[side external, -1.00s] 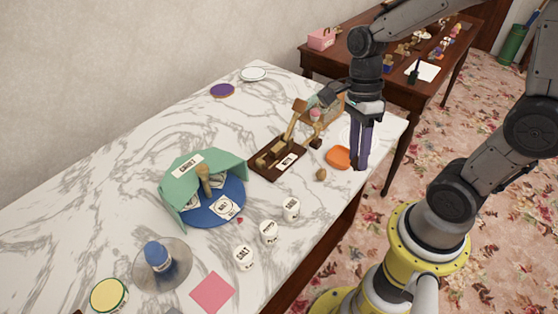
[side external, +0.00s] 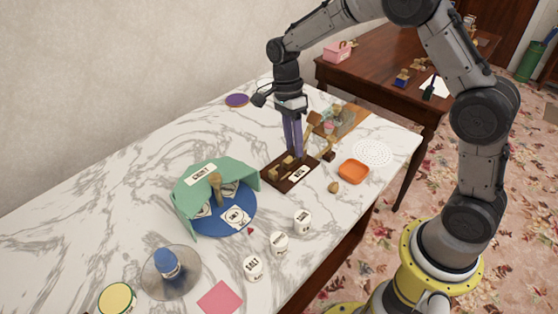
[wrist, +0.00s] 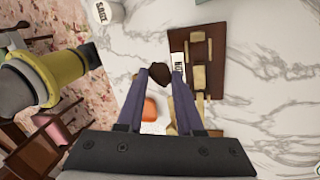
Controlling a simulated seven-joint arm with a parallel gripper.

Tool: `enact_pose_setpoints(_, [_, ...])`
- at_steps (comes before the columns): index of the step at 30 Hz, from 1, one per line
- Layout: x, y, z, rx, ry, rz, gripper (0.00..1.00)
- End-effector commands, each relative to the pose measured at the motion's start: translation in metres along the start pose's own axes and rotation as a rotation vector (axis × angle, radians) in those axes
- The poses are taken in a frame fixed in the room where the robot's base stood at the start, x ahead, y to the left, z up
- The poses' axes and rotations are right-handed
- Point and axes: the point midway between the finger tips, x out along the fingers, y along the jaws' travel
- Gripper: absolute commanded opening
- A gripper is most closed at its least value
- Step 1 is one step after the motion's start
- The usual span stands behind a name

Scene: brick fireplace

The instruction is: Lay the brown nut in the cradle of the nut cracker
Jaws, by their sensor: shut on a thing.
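The nut cracker (side external: 289,179) is a dark wooden base with lighter wooden blocks and a raised lever, with a white label on its front. It also shows in the wrist view (wrist: 218,40), right of my fingers. My gripper (side external: 297,156) points down at the nut cracker, its purple fingers overlapping it in the side view. In the wrist view my gripper (wrist: 154,73) is shut on a dark brown nut (wrist: 153,72), held between the fingertips beside the cracker's labelled edge. The side view does not show the held nut clearly, and I cannot tell its height.
A lighter nut (side external: 333,187) lies on the marble table near an orange dish (side external: 353,172). A white dotted mat (side external: 373,153) is to the right. A green screen (side external: 205,175) on a blue disc stands left of the cracker. White labelled pots (side external: 279,242) stand in front.

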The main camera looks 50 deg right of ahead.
Motion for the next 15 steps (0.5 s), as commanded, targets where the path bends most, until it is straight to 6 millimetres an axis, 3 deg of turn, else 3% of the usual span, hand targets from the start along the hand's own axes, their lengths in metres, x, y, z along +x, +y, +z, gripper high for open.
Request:
enact_pose_setpoints(6, [0.03, -0.038, 0.009, 0.0, 0.001, 0.003, 0.0])
enact_pose_setpoints(15, [0.044, -0.058, 0.013, 0.001, 0.0, 0.001, 0.0])
